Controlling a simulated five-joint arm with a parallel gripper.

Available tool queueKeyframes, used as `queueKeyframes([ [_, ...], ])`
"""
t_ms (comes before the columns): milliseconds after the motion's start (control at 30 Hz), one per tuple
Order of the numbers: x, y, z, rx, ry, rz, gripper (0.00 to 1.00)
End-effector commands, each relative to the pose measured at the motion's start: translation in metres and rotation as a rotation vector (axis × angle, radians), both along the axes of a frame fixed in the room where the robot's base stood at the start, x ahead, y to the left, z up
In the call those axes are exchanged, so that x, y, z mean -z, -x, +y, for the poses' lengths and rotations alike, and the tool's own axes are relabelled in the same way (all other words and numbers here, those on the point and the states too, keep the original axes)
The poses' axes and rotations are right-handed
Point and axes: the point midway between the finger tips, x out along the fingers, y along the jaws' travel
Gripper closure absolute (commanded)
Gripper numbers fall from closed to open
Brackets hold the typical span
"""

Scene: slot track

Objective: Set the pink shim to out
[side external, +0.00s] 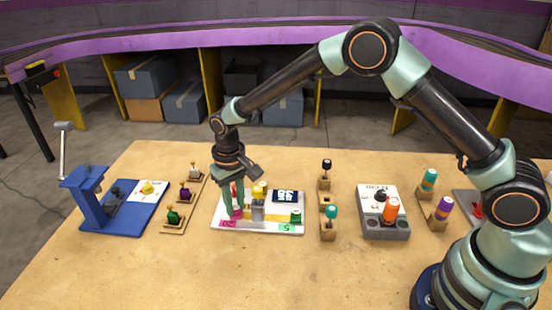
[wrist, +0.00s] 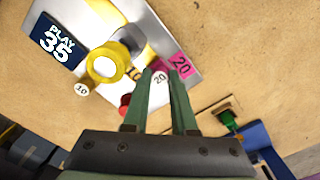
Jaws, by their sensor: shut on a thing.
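The white slot-track plate (side external: 262,225) lies mid-table, with a black display (side external: 284,196) reading "PLAY 35" in the wrist view (wrist: 55,42). My gripper (side external: 234,206) points down at the plate's left end. Its green fingers are closed around the pink shim (side external: 238,214), which is largely hidden by them. In the wrist view, the fingertips (wrist: 160,72) flank a white disc marked "20", with a bit of pink shim (wrist: 156,65) showing beyond. A pink "20" label (wrist: 181,65) lies beside them. I cannot tell exactly how the shim sits in its slot.
Yellow pieces (side external: 259,189) and a grey block (side external: 258,212) stand close right of my gripper. A green knob (side external: 295,216) is at the plate's right. A blue press (side external: 105,212) and small knobs (side external: 173,216) stand left; a grey box (side external: 384,225) stands right. The front table is clear.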

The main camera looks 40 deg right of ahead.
Motion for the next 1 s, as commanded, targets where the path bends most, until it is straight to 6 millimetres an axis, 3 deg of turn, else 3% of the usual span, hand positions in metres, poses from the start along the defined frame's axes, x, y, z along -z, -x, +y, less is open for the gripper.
queueKeyframes([
  [333, -0.001, -0.026, 0.025, -0.001, -0.002, -0.006, 1.0],
  [767, -0.001, -0.031, 0.03, -0.002, -0.005, -0.012, 1.0],
  [800, -0.001, -0.031, 0.03, -0.002, -0.005, -0.013, 0.6],
  [833, -0.001, -0.031, 0.03, -0.002, -0.005, -0.013, 0.48],
  [1000, -0.001, -0.03, 0.029, -0.002, -0.003, -0.008, 0.45],
])
